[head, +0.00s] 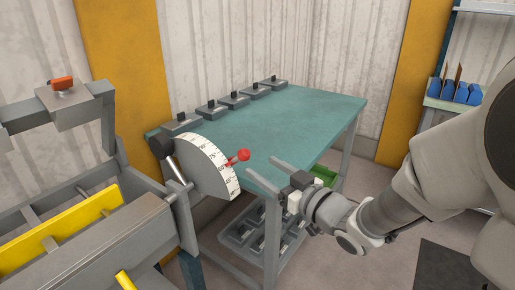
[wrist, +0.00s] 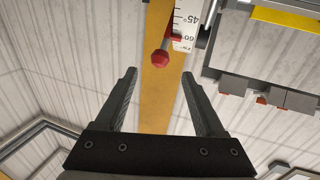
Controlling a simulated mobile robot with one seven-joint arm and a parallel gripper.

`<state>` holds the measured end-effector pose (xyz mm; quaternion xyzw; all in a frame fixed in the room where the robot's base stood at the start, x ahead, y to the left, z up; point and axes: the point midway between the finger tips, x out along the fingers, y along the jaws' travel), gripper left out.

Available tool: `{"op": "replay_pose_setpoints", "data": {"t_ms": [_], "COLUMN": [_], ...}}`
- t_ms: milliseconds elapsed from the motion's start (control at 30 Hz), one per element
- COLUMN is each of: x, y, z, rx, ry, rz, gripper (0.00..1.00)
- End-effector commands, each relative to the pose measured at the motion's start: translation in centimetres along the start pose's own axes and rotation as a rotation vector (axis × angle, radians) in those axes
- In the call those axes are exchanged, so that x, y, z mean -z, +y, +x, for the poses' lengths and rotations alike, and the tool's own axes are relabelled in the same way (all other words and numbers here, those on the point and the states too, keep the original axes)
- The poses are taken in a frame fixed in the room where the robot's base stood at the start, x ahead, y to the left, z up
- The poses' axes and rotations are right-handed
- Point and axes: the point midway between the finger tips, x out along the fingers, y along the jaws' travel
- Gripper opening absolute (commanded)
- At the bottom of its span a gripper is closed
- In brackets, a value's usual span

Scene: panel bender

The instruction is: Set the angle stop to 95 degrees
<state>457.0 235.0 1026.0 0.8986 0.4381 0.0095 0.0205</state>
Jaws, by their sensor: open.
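The angle stop is a grey half-disc dial (head: 203,160) with a white degree scale, mounted on the right end of the bender. A red ball knob (head: 243,155) sticks out from the scale on a short stem. In the wrist view the scale (wrist: 187,18) shows 45 and 60, with a red pointer (wrist: 175,38) close to the 60 mark; I cannot read the exact angle. My gripper (head: 262,167) is open and empty, its fingers pointing at the dial. In the wrist view the knob (wrist: 160,58) appears just beyond the gap between the fingertips (wrist: 159,76), apart from both.
A teal-topped table (head: 300,115) stands behind the dial, with several grey blocks along its back edge. The bender's grey frame (head: 110,235) with a yellow bar (head: 60,230) fills the left. Bins lie on the table's lower shelf. A shelf with blue bins (head: 460,92) stands far right.

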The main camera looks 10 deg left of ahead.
Motion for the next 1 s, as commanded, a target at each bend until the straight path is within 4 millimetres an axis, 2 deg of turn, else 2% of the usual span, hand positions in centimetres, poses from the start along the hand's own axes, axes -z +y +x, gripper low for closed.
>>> {"op": "replay_pose_setpoints", "data": {"t_ms": [33,200,400,600,833,867,1000], "x": [-0.1,-0.1,0.0,0.0,0.0,0.0,0.0], "y": [-0.1,-0.1,0.0,0.0,0.0,0.0,0.0], "z": [1.2,4.7,7.5,8.4,8.5,8.5,8.4], "rx": [0.004,0.003,0.001,0.0,0.0,0.0,0.0], "ry": [0.001,0.0,0.0,-0.001,-0.001,-0.001,-0.001], "rz": [-0.001,0.0,0.0,0.001,0.001,0.001,0.001], "gripper": [0.71,0.71,0.71,0.71,0.71,0.67,0.42]}}
